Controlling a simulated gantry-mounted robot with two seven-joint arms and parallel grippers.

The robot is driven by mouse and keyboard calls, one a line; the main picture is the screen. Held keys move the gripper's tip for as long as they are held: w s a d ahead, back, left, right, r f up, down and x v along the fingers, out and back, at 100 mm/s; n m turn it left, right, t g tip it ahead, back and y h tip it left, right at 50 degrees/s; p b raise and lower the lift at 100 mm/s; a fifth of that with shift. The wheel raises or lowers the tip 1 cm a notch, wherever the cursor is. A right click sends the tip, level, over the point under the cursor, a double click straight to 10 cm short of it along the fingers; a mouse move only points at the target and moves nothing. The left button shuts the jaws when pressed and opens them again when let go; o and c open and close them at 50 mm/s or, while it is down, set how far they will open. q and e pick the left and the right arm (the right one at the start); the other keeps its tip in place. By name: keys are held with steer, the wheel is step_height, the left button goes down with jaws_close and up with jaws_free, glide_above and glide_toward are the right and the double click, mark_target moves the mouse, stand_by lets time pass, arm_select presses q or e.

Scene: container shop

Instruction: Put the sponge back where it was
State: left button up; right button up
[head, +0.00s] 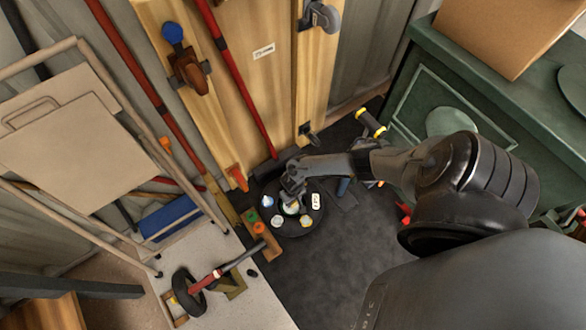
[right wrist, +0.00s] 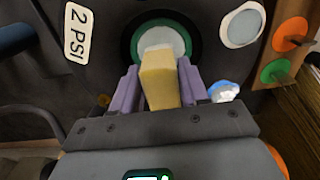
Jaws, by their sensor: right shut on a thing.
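My right gripper (right wrist: 158,84) is shut on a yellow sponge (right wrist: 160,78), a block held between its two purple fingers in the right wrist view. The sponge's far end lies in front of a pale disc with a green ring (right wrist: 184,40) on a dark round surface; I cannot tell whether they touch. In the head view my right gripper (head: 292,189) is over the black round top (head: 277,191), beside the pale disc. My left gripper is not in view.
The black round top also bears a white "2 PSI" label (right wrist: 78,31), a white round piece (right wrist: 243,25) and a blue-and-white knob (right wrist: 223,92). Orange and green discs are beside it. A folding chair (head: 75,145) leans at left; a green cabinet (head: 480,110) stands at right.

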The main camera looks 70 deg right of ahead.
step_height(320, 180, down, 4)
steer(key=b, duration=0.3)
steer(key=shift+b, duration=0.35)
steer(key=shift+f, duration=0.1)
steer(key=o, duration=1.2)
